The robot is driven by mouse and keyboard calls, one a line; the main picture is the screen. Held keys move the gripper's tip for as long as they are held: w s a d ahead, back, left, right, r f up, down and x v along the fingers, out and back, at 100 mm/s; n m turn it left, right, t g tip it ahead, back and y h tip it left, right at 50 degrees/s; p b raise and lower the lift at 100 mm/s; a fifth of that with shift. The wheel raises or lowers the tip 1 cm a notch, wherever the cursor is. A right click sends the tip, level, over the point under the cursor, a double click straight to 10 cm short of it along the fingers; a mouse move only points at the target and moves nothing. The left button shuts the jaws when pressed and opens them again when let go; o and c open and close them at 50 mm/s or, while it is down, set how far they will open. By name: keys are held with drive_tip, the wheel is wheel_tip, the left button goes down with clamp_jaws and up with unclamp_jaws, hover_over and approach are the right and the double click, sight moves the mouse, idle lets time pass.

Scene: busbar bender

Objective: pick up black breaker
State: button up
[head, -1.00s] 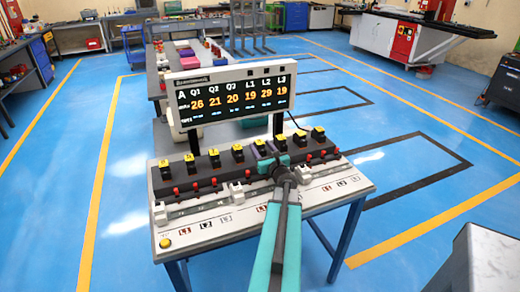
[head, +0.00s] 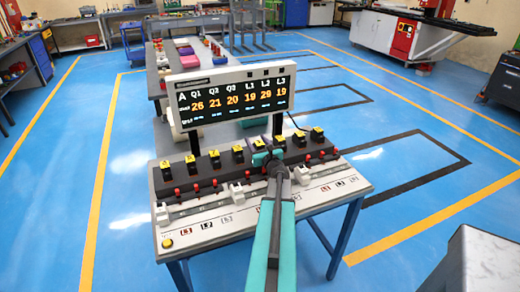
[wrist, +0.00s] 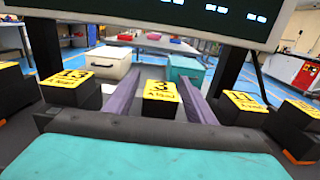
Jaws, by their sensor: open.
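A row of black breakers with yellow numbered tops stands along a dark rail on the bench, such as one at the left (head: 190,162). My gripper (head: 264,152) is over the row, right of its middle. In the wrist view, my gripper (wrist: 160,82) is open, its two purple fingers on either side of a black breaker labelled 3 (wrist: 160,98). I cannot tell if they touch it. Breaker 13 (wrist: 70,90) is left of the fingers and breaker 11 (wrist: 240,106) is right. My gripper partly hides the row in the head view.
A display panel (head: 232,96) with orange digits stands on dark posts behind the row. White clips (head: 237,193) and red knobs sit in front of the row. A yellow button (head: 167,243) is at the bench's front left corner. Open blue floor surrounds the bench.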

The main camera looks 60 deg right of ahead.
sight(259, 147)
idle(0.4)
drive_tip(key=c, duration=1.2)
drive_tip(key=shift+r, duration=0.1)
drive_tip(key=shift+r+b, duration=0.45)
drive_tip(key=shift+r, duration=1.15)
drive_tip(key=s+a+b, duration=0.1)
drive_tip(key=s+a, duration=0.1)
drive_tip(key=s+a+b, duration=0.1)
drive_tip(key=s+a, duration=0.1)
drive_tip(key=a, duration=0.1)
drive_tip(key=s+a+r+b, duration=0.1)
drive_tip(key=s+a, duration=0.1)
drive_tip(key=a, duration=0.1)
drive_tip(key=shift+s+a, duration=0.25)
drive_tip(key=shift+s, duration=0.15)
drive_tip(key=shift+r, duration=0.2)
drive_tip(key=shift+p, duration=0.85)
